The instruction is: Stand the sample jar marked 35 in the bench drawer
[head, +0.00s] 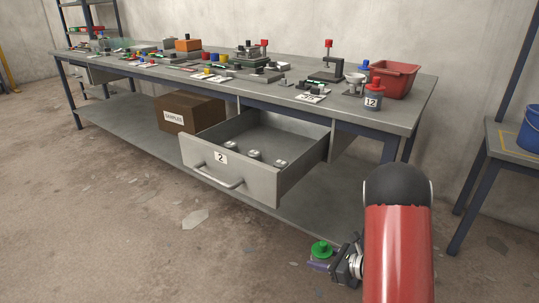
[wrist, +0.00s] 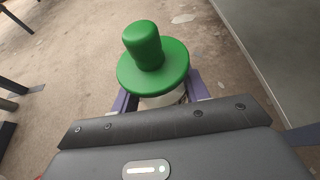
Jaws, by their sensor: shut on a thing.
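My gripper (head: 324,265) is shut on a jar with a green knobbed lid (head: 321,249), held in front of the bench and low, to the right of the open drawer. In the wrist view the green-lidded jar (wrist: 152,62) sits upright between the jaws (wrist: 155,98); its pale body is mostly hidden and no number on it can be read. The bench drawer (head: 232,172), marked 2, is pulled open under the bench top. A few small grey metal pieces lie on its floor, with bare floor around them.
The grey workbench (head: 410,115) is crowded with tools and parts. A jar marked 12 (head: 373,98) and a red bin (head: 394,79) stand at its right end. A cardboard box (head: 188,112) sits on the lower shelf. A side table with a blue bucket (head: 532,128) is at right.

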